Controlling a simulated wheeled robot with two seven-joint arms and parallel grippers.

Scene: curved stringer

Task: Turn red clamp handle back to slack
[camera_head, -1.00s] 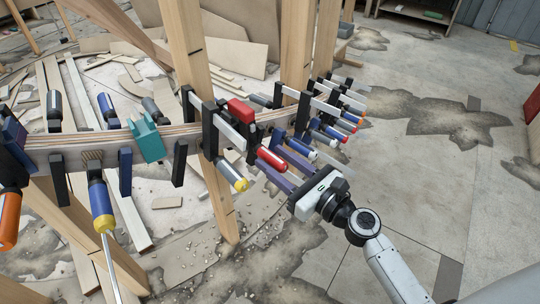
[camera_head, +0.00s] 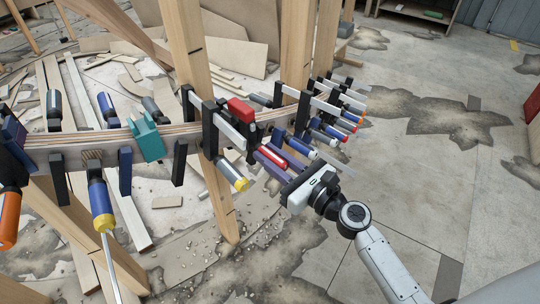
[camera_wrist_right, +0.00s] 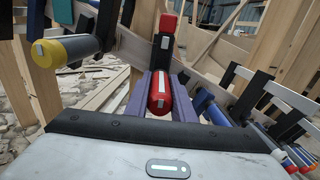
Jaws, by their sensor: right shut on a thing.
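The red clamp handle (camera_head: 273,156) belongs to a clamp with a red block (camera_head: 241,109) on top, fixed to the curved wooden stringer (camera_head: 80,148). My right gripper (camera_head: 270,162) is shut on this handle, with one purple finger on each side of it. In the right wrist view the handle (camera_wrist_right: 160,94) lies between the two fingers, its rounded end toward the camera and a pale strip along its top. My left gripper is not in view.
A grey clamp handle with a yellow end (camera_head: 234,176) hangs close left of the red one. Blue handles (camera_head: 301,148) sit close on the right. Wooden posts (camera_head: 190,50) hold the stringer. The floor at right is open.

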